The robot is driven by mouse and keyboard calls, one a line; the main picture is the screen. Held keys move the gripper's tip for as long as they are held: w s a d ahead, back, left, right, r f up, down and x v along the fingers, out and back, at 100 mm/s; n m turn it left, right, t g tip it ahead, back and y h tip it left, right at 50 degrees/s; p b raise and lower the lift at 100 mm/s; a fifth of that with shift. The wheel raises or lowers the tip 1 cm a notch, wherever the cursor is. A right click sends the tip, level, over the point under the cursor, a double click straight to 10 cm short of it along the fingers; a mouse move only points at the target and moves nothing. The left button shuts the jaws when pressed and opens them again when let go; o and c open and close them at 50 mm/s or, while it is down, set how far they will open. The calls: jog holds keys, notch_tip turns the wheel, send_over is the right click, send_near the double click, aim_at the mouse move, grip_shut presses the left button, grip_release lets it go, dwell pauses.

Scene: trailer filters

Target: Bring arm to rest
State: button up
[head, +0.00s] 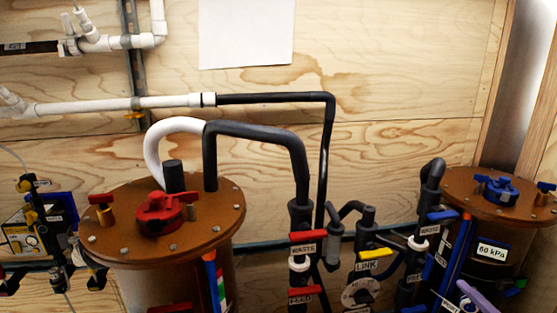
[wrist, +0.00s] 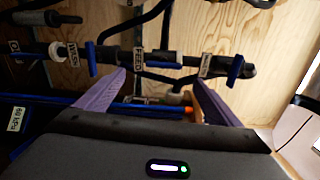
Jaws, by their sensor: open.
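My gripper (wrist: 158,78) shows in the wrist view as two purple fingers, set wide apart with nothing between them. Beyond the fingers are dark pipes and labelled valves; I cannot tell how close the tips are to them. In the head view a purple finger of my gripper (head: 472,294) shows at the lower right corner, in front of the right filter vessel (head: 465,200). The rest of my arm is out of the head view.
A left filter vessel (head: 120,225) has a brown lid with a red knob. Between the vessels stand black pipes with a red waste valve (head: 316,236) and a yellow link valve (head: 375,253). A plywood wall (head: 400,80) with white pipes (head: 110,105) is behind.

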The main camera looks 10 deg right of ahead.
jog(key=s+a+f+n+g+y, duration=0.2)
jog(key=s+a+n+g+y, duration=0.15)
jog(key=a+g, duration=0.55)
jog(key=s+a+f+n+g+y, duration=0.25)
jog(key=s+a+g, duration=0.25)
jog(key=a, duration=0.9)
jog(key=s+a+r+n+t+h, duration=0.1)
jog(key=a+r+n+h, duration=0.5)
jog(key=a+r+n, duration=0.6)
notch_tip(320, 180, up, 5)
jog(key=shift+s+a+f+t+h, duration=0.15)
jog(key=shift+s+a+t+h, duration=0.2)
jog(key=shift+a, duration=0.65)
